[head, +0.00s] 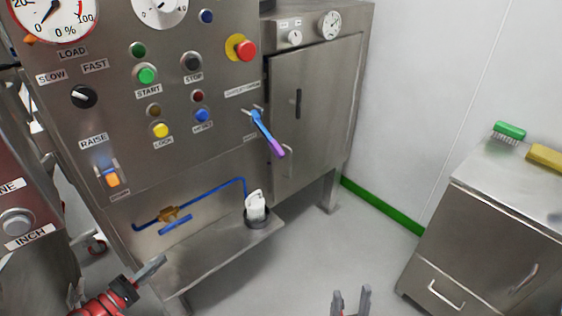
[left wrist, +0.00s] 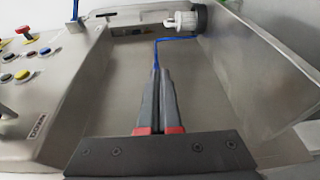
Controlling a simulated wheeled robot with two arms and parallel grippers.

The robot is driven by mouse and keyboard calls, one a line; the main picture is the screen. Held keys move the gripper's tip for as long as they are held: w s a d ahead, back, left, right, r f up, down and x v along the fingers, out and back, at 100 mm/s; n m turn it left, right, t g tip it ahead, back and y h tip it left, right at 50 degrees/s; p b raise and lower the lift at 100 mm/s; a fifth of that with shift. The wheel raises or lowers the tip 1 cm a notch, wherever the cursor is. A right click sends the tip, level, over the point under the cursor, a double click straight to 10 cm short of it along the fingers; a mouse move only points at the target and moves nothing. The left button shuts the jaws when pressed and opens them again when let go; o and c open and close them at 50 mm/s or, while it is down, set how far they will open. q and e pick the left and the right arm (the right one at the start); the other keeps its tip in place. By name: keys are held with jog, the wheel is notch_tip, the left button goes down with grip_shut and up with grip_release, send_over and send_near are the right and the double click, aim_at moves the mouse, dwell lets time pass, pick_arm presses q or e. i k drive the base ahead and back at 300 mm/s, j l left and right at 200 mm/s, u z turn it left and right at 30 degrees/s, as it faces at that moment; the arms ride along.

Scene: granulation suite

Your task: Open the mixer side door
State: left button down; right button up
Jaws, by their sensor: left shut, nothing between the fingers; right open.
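A steel door (head: 312,110) fills the face of the cabinet section right of the control panel and looks shut. It has a dark upright slot or handle (head: 298,103) and a pale curved handle (head: 289,160) at its lower left. No label marks it as the mixer side door. My left gripper (head: 152,270) is shut and empty, low at the left, in front of the steel shelf and well apart from the door. Its closed fingers (left wrist: 155,90) also show in the left wrist view. My right gripper (head: 350,300) is open and empty at the bottom edge, below the door.
A blue lever with a purple grip (head: 267,133) sticks out of the control panel (head: 120,130). A blue pipe (head: 205,190) and a white fitting (head: 255,205) sit above the shelf (head: 215,258). A steel cabinet (head: 480,220) with brushes stands right. Floor between is clear.

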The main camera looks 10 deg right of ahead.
aim_at(325, 73)
jog(key=i+l, duration=0.35)
jog(key=l, duration=0.15)
jog(key=i+l, duration=0.35)
jog(key=l, duration=0.2)
jog(key=i+l, duration=0.4)
jog(key=l, duration=0.1)
